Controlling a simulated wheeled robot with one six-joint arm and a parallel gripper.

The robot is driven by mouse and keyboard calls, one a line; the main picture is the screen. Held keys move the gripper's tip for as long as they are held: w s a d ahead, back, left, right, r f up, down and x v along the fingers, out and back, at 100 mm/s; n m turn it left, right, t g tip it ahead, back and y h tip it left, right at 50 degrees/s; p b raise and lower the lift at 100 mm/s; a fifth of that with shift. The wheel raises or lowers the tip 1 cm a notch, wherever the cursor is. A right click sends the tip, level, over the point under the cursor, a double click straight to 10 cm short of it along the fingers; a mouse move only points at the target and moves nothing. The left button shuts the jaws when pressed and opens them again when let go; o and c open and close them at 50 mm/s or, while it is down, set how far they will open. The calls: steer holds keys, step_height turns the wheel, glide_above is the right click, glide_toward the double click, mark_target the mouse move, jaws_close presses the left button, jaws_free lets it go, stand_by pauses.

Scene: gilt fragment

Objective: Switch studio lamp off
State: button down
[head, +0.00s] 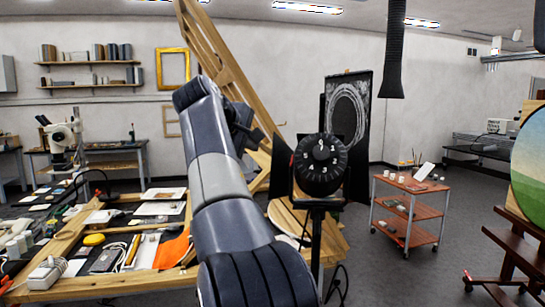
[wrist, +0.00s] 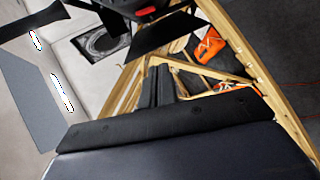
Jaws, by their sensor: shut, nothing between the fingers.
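The studio lamp (head: 320,165) stands on a thin stand in the middle of the head view, its black back and numbered dial facing me. Dark flaps show on both sides of it. Its front is hidden, so I cannot tell whether it is lit. In the wrist view, part of a black body with a small red piece (wrist: 147,11), perhaps a switch, shows at the top edge. My gripper (head: 262,136) is just left of the lamp in the head view, partly hidden by my wrist. Its dark fingers (wrist: 160,86) are together and empty, apart from the red piece.
A wooden easel frame (head: 215,60) rises behind my arm. A cluttered workbench (head: 60,290) fills the lower left. An orange-red cart (head: 410,187) stands right of the lamp, and a painting on an easel (head: 530,165) at far right. A black duct (head: 394,50) hangs above. Grey floor is open between them.

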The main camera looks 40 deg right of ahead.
mark_target(292, 161)
steer(key=d+f+p, duration=0.1)
steer(key=d+f, duration=0.4)
steer(key=d, duration=0.5)
steer(key=shift+s+f, duration=0.25)
